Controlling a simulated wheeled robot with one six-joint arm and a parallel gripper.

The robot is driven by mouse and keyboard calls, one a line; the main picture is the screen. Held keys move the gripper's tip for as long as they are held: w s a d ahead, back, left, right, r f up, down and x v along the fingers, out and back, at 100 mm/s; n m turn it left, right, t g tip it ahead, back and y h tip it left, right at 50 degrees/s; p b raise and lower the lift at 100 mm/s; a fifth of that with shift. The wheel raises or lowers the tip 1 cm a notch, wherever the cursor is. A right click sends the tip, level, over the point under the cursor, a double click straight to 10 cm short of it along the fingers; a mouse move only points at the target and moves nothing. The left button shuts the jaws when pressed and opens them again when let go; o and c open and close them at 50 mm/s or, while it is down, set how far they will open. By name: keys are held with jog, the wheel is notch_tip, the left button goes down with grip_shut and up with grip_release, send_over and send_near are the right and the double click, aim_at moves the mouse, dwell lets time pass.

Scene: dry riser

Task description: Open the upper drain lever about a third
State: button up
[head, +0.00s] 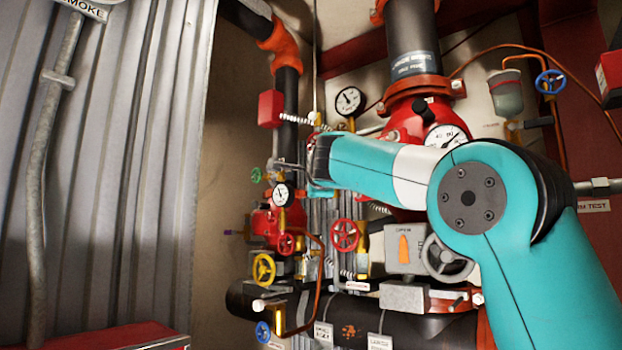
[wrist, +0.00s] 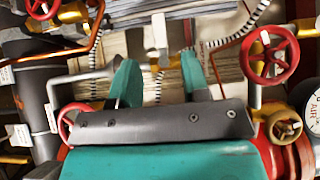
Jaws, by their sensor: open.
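My gripper (wrist: 158,60) is open, with its two teal fingers apart and nothing held between them. In the head view my gripper (head: 319,191) is small and partly hidden by my own arm, in front of the crowded valve cluster. In the wrist view a pale, short lever-like handle (wrist: 160,30) with brass below it shows beyond the gap between the fingertips. I cannot tell whether this is the upper drain lever. A grey bent bar (wrist: 75,78) runs just left of the left finger. The fingers hide part of what lies behind them.
Red handwheels (head: 345,235) and (head: 286,244), a yellow handwheel (head: 263,269) and a blue handwheel (head: 263,331) crowd the pipes. A grey actuator box (head: 405,246) stands right. Gauges (head: 350,101) sit above. A corrugated wall (head: 120,180) closes the left side.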

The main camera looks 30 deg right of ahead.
jog(key=p+x, duration=0.4)
jog(key=x, duration=0.5)
jog(key=shift+s+p, duration=0.1)
jog(key=shift+p, duration=0.2)
